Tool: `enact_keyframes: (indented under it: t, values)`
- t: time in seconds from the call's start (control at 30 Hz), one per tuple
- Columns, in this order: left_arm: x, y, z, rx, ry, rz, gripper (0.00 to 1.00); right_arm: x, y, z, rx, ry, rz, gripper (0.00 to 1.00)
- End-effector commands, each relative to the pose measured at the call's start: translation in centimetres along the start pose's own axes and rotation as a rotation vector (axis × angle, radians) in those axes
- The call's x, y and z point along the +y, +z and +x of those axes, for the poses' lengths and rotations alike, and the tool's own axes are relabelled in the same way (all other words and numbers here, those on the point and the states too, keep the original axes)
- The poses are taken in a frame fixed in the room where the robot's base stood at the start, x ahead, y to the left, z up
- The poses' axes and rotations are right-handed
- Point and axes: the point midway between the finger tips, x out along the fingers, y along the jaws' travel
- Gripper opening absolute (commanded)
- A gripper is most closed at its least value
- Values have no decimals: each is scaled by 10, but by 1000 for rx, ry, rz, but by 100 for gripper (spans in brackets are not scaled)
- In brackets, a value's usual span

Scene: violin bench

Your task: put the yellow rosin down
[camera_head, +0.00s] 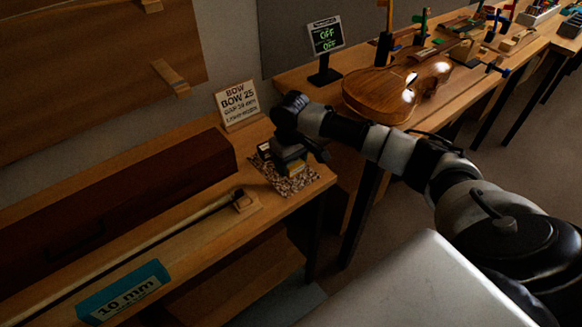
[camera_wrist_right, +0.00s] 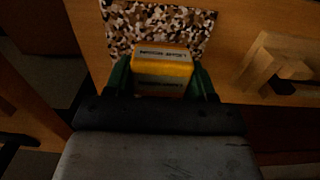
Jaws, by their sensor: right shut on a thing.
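The yellow rosin (camera_wrist_right: 162,68) is a small yellow block with light, dark-lettered label bands, held between the green fingers of my right gripper (camera_wrist_right: 162,80) in the wrist view. In the head view my right gripper (camera_head: 278,157) points down at the bench end, over a brown-and-cream speckled cloth (camera_head: 297,184). The cloth also shows beyond the rosin in the wrist view (camera_wrist_right: 180,24). The rosin is mostly hidden by the gripper in the head view. I cannot tell whether it touches the cloth. My left gripper is not in view.
A bow (camera_head: 190,220) lies along the bench, with its end at a wooden block (camera_head: 238,208). A dark red case (camera_head: 120,198) lies behind it. A violin (camera_head: 385,92) lies on the bench to the right.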

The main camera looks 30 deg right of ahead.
Motion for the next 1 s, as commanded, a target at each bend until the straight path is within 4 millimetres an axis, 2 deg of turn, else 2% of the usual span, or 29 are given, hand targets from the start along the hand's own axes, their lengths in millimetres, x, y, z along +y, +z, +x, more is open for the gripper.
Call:
enact_keyframes:
  t: [0.1,0.17,0.53,0.57,0.7,0.73,1.0]
  values:
    - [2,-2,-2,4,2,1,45,0,1,17,-2,-1,1,31]
    - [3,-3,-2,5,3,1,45,0,0,21,0,-1,0,31]
    - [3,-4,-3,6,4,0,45,0,1,25,-1,-1,0,31]
    - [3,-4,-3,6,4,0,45,0,1,25,-1,-1,0,56]
    - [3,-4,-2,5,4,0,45,0,1,25,0,-1,0,78]
    - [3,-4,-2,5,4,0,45,0,1,25,0,-1,0,80]
    - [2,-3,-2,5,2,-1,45,0,0,24,1,-1,0,80]
